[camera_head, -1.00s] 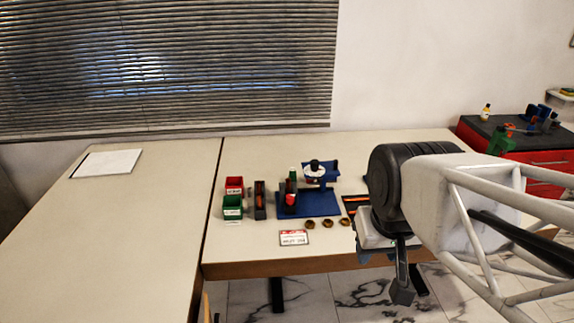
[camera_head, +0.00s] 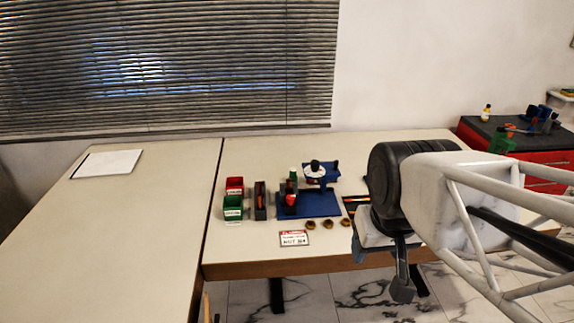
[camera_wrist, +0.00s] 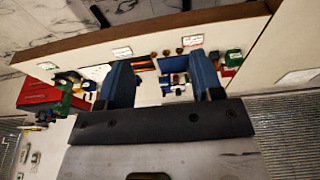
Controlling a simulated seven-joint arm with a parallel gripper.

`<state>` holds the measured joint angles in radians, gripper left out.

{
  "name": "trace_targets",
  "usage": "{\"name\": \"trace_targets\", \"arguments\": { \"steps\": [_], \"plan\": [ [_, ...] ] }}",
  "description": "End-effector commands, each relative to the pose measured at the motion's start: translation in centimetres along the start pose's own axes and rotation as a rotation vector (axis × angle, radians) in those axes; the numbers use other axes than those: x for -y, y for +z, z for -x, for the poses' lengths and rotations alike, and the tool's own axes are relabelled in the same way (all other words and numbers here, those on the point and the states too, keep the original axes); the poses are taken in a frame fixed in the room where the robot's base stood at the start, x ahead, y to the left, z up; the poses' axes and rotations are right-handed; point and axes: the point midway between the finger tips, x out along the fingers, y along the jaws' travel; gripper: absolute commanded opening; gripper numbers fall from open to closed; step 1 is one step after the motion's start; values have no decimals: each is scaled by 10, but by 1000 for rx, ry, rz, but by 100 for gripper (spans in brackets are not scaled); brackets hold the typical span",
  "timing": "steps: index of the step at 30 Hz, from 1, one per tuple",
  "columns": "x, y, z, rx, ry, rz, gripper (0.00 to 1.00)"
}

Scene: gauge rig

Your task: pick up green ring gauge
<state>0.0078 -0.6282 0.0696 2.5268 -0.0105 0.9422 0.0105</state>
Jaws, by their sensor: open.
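I cannot make out a separate green ring gauge for certain. A small green piece (camera_head: 294,173) shows at the top of a dark post on the blue rig base (camera_head: 322,207). Several small brownish rings (camera_head: 311,225) lie on the table in front of the base; they also show in the wrist view (camera_wrist: 180,51). My gripper (camera_wrist: 161,62) is open, with its two blue fingers wide apart and nothing seen between them close up. It is above the table's front part, to the right of the rig in the head view. The wrist view shows the rig small, beyond the fingers.
A red bin (camera_head: 234,185) and a green bin (camera_head: 232,206) stand left of the rig, beside a dark upright holder (camera_head: 260,202). A red-and-white sign (camera_head: 294,239) lies near the front edge. A red cabinet (camera_head: 546,158) stands right. The left table (camera_head: 110,230) is mostly clear.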

Motion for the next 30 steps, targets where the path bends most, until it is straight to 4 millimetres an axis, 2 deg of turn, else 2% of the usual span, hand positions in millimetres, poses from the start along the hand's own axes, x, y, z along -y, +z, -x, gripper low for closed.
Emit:
{"name": "trace_targets", "arguments": {
  "steps": [5, 8, 20, 30],
  "plan": [
    [1, -17, 2, 7, -1, 36, 60],
    [1, -34, 4, 12, -2, 73, 60],
    [6, -130, 2, 42, -10, 280, 60],
    [12, -213, -13, 67, -22, 463, 60]
  ]
}}
